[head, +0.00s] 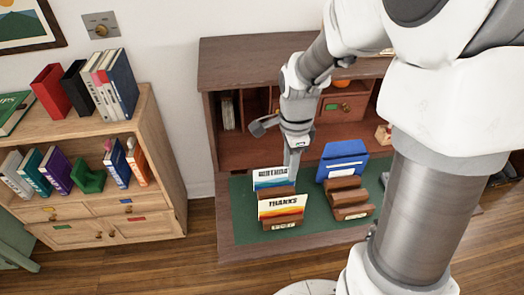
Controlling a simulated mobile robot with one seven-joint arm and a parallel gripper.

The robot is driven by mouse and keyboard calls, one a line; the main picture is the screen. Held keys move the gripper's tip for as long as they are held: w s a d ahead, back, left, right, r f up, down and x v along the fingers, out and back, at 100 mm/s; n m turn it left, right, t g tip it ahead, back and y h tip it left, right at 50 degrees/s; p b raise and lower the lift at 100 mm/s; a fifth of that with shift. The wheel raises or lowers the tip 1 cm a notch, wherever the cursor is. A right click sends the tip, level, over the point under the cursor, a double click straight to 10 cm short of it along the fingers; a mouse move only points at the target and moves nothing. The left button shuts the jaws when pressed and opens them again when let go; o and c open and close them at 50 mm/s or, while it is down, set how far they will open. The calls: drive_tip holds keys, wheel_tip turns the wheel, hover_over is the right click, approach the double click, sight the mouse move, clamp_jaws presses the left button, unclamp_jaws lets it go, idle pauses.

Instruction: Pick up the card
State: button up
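Two cards stand in a wooden holder on the green desk mat. The front card (284,206) reads "THANKS" and has colored stripes along its lower part. The rear card (271,178) has blue lettering that is too small to read surely. My gripper (293,165) points down at the right end of the rear card. Its fingertips are small and partly hidden there, so I cannot tell whether they touch or grip the card. The wooden holder (283,222) has a pale label on its front.
A second wooden holder (352,212) with blue envelopes (342,160) stands close on the right. The desk's shelves and drawers (343,108) rise behind. A bookcase (160,140) stands to the left. The green mat (243,215) is bare left of the cards.

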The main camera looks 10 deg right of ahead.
sight(282, 204)
drive_tip(key=f, duration=0.6)
drive_tip(key=f+b, duration=0.1)
drive_tip(key=f, duration=1.1)
drive_tip(key=shift+w+a+b, duration=0.3)
drive_tip(key=shift+b, duration=0.05)
clamp_jaws()
